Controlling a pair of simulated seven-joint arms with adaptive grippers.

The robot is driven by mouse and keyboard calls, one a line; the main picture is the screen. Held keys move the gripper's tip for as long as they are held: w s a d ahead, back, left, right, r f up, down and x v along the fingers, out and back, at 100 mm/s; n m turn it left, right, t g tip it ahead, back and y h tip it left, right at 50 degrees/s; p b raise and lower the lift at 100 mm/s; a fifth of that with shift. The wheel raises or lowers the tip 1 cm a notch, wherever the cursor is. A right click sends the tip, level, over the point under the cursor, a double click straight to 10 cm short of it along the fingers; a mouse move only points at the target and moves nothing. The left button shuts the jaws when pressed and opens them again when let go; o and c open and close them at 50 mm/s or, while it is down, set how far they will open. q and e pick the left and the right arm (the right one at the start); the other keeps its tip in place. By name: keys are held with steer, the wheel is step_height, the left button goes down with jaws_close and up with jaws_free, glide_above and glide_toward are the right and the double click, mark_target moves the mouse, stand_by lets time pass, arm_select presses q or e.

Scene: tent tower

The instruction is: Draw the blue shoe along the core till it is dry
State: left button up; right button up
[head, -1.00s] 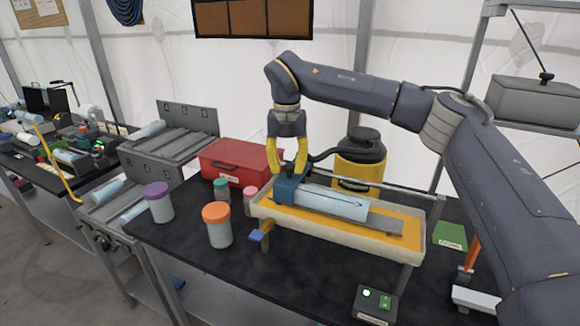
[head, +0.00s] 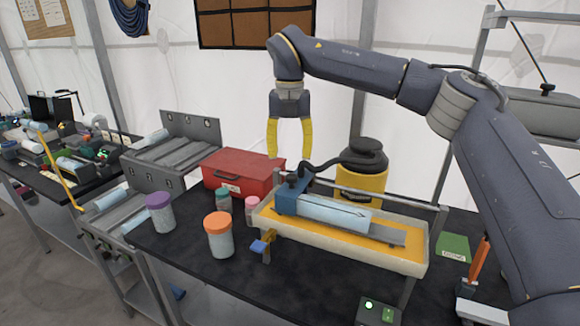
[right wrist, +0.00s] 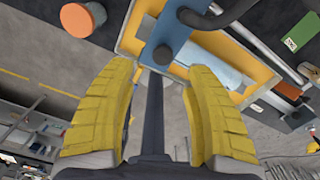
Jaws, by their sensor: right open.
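The blue shoe (head: 292,195) sits at the left end of the tray, with a dark hose on its top. The core (head: 335,210) is a pale blue cylinder with a dark arrow line, lying in the yellow-lined tray (head: 345,256), its left end at the shoe. My right gripper (head: 290,156) is open and empty above the shoe, fingers pointing down and apart from it. In the right wrist view the shoe (right wrist: 167,42) shows beyond the two yellow fingers, with the core (right wrist: 212,66) beside it. My left gripper is not in view.
A black-and-yellow vacuum canister (head: 361,170) stands behind the tray, its hose running to the shoe. A red toolbox (head: 243,172), an orange-lidded jar (head: 219,236) and a purple-lidded jar (head: 160,213) stand left. A switch box (head: 378,311) lies in front. A green card (head: 453,247) lies right.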

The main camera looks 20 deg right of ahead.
steer(key=shift+r, duration=2.3)
